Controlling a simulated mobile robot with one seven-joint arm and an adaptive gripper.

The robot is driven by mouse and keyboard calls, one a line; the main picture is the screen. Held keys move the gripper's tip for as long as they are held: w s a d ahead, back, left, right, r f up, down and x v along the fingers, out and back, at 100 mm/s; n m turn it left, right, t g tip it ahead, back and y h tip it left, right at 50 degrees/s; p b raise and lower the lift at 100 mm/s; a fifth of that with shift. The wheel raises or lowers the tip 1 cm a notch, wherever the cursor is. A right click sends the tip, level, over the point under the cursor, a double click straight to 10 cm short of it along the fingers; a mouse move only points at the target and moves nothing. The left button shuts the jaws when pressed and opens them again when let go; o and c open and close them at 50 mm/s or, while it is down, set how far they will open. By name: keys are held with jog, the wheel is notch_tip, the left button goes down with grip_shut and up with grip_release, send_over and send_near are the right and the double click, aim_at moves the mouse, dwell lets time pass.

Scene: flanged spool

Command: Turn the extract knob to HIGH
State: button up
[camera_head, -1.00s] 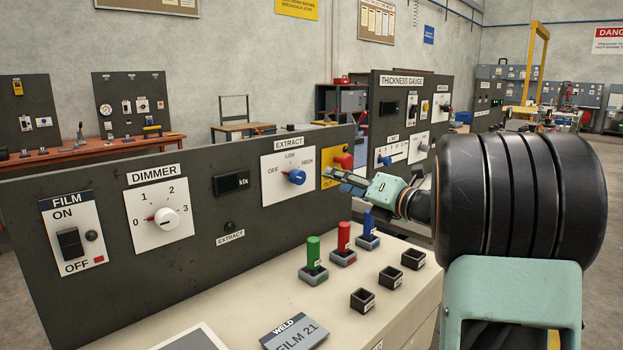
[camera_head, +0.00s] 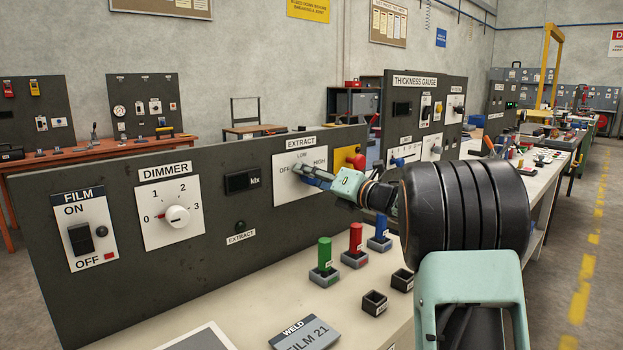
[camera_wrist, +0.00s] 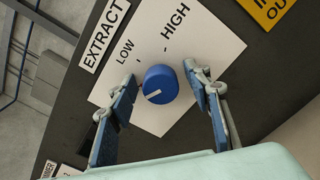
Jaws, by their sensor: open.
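The extract knob (camera_wrist: 160,84) is round and blue with a white pointer line. It sits on a white plate (camera_wrist: 195,50) marked LOW and HIGH in the wrist view; OFF shows on the same plate (camera_head: 318,185) in the head view. The pointer line aims to the lower left in the wrist view, away from HIGH and toward the OFF side. My gripper (camera_wrist: 160,76) is open, with one finger on each side of the knob; I see small gaps, so no clear contact. In the head view my gripper (camera_head: 308,176) covers most of the knob.
A yellow plate with a red button (camera_head: 354,161) is just right of the extract plate. The dimmer knob (camera_head: 177,217) and film switch (camera_head: 81,238) are further left. Green (camera_head: 324,253), red (camera_head: 355,238) and blue (camera_head: 381,225) upright handles stand on the bench below.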

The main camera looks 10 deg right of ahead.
jog(key=shift+c, duration=0.4)
jog(key=c, duration=1.1)
